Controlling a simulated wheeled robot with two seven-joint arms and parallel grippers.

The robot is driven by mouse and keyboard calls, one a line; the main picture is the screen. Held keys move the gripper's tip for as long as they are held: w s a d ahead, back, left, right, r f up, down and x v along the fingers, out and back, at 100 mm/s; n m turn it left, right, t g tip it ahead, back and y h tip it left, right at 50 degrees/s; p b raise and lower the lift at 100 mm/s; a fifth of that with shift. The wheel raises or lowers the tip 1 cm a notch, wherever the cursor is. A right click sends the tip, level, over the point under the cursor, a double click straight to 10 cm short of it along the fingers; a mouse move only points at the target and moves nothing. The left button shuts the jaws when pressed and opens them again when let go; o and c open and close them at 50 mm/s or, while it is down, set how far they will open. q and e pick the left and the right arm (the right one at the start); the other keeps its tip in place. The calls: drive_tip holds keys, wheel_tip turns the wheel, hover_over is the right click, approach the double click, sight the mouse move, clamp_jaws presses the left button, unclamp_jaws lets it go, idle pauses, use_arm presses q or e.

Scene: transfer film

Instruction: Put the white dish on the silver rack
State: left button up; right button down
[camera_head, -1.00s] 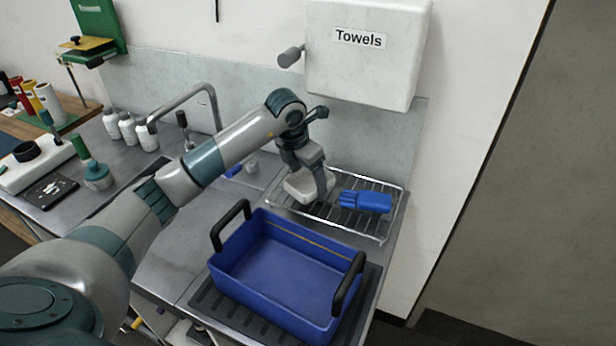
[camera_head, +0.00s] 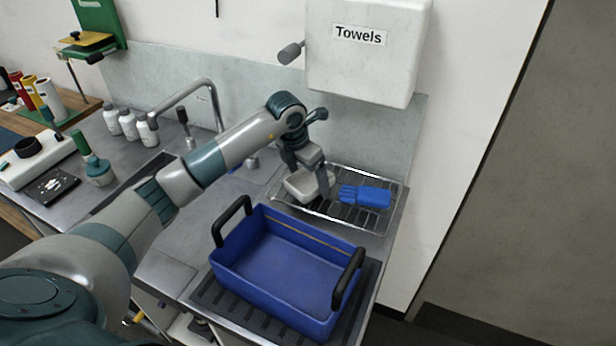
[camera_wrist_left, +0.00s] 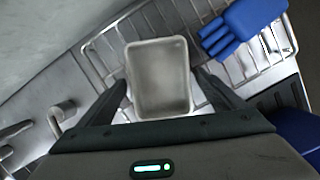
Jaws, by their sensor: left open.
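The white dish (camera_head: 299,187) is a small rectangular tray. It sits at the left part of the silver rack (camera_head: 383,214), left of a blue glove. My left gripper (camera_head: 311,190) is right above and around the dish, with its fingers apart. In the left wrist view the dish (camera_wrist_left: 159,78) lies between the two open fingers (camera_wrist_left: 165,92), with a visible gap on each side, and the rack's wires (camera_wrist_left: 200,20) show around it. My right gripper is not in view.
A blue glove (camera_head: 366,196) lies on the rack right of the dish. A blue bin (camera_head: 283,272) with black handles stands in front of the rack. A towel dispenser (camera_head: 362,55) hangs above. A faucet (camera_head: 180,98) and white bottles (camera_head: 128,124) are to the left.

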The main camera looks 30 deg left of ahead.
sight(301, 191)
use_arm(q)
drive_tip(key=shift+r, duration=0.15)
drive_tip(key=shift+r, duration=0.15)
drive_tip(key=b+v, duration=0.3)
drive_tip(key=v, duration=0.8)
drive_tip(key=shift+s+r, duration=0.2)
drive_tip(key=shift+r, duration=0.15)
